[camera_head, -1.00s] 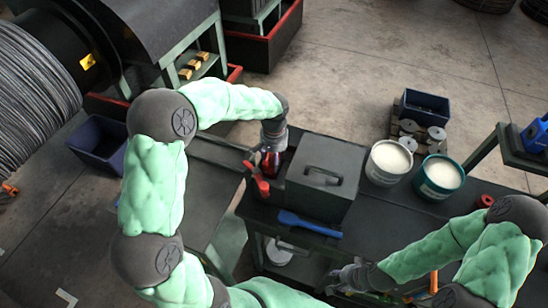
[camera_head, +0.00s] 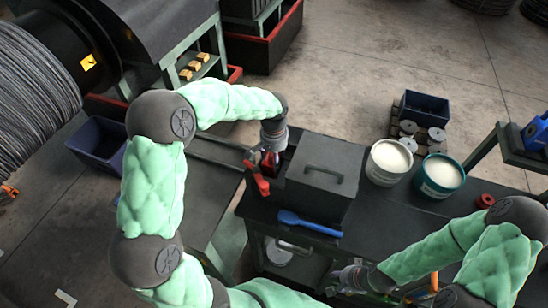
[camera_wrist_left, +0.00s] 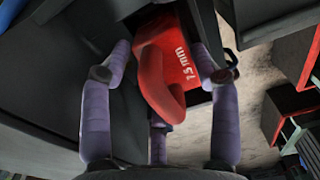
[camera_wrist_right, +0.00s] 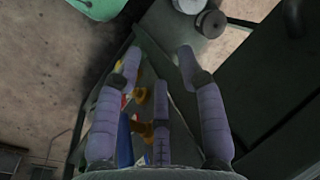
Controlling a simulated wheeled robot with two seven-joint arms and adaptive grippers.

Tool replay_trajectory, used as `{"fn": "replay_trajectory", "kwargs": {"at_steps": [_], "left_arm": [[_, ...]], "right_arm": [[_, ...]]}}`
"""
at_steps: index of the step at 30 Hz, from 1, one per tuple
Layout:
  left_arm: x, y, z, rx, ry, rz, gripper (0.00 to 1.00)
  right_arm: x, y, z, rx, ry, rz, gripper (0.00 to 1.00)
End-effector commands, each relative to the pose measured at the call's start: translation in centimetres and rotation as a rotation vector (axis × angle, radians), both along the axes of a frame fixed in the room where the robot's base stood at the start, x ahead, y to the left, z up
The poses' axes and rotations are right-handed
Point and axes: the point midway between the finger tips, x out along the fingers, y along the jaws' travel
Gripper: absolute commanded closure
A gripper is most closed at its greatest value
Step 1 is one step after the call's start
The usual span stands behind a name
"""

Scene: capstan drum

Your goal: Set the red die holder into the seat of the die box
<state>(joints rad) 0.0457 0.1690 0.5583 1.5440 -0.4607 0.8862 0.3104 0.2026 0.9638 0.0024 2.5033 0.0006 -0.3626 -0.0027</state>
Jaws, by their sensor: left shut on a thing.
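The red die holder (camera_wrist_left: 178,52), a block with white "1.5 mm" lettering and a rounded red loop, is between the fingers of my left gripper (camera_wrist_left: 165,60). In the head view, my left gripper (camera_head: 270,145) points down at the left side of the dark die box (camera_head: 325,180). Only a little red of the holder shows there, low against the box. The seat is hidden by my gripper and the holder, so I cannot tell how deep the holder sits. My right gripper (camera_head: 345,280) is empty and open by the bench's front edge; its spread fingers show in the right wrist view (camera_wrist_right: 157,68).
A red lever-like piece (camera_head: 257,178) lies left of the box. A blue tool (camera_head: 308,223) lies in front of it. A white bucket (camera_head: 388,163) and a teal-rimmed bucket (camera_head: 440,176) stand to the right. A red ring (camera_head: 485,201) lies on the bench.

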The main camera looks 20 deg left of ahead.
Motion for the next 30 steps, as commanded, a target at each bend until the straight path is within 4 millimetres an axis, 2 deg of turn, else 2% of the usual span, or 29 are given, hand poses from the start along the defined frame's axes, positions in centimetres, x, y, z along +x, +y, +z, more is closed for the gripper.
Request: {"fn": "replay_trajectory", "kwargs": {"at_steps": [1,10,11,13,20,22,30], "left_arm": [[-0.84,-0.35,-1.67,-0.006,0.029,-0.002,0.81],[-0.82,-0.3,-1.73,-0.006,0.028,0.0,0.8],[-0.82,-0.3,-1.73,-0.006,0.028,0.0,0.3],[-0.83,-0.32,-1.72,-0.006,0.029,-0.001,0.11],[-0.8,-0.39,-1.55,-0.005,0.028,-0.004,0.11],[-0.94,-0.44,-1.7,-0.005,0.033,-0.006,0.0],[-0.84,-0.4,-1.4,-0.004,0.029,-0.006,0.0]], "right_arm": [[0.0,0.0,-0.22,0.0,0.0,0.0,0.6],[0.0,0.0,-0.24,0.0,0.0,0.0,0.6],[0.0,0.0,-0.24,0.0,0.0,0.0,0.6],[0.0,-0.01,-0.25,0.0,0.0,0.0,0.6],[0.0,0.01,-0.19,0.0,0.0,0.0,0.6],[-0.02,0.0,-0.17,0.0,0.0,0.0,0.6],[0.01,-0.01,-0.1,0.0,0.0,0.0,0.6]]}}
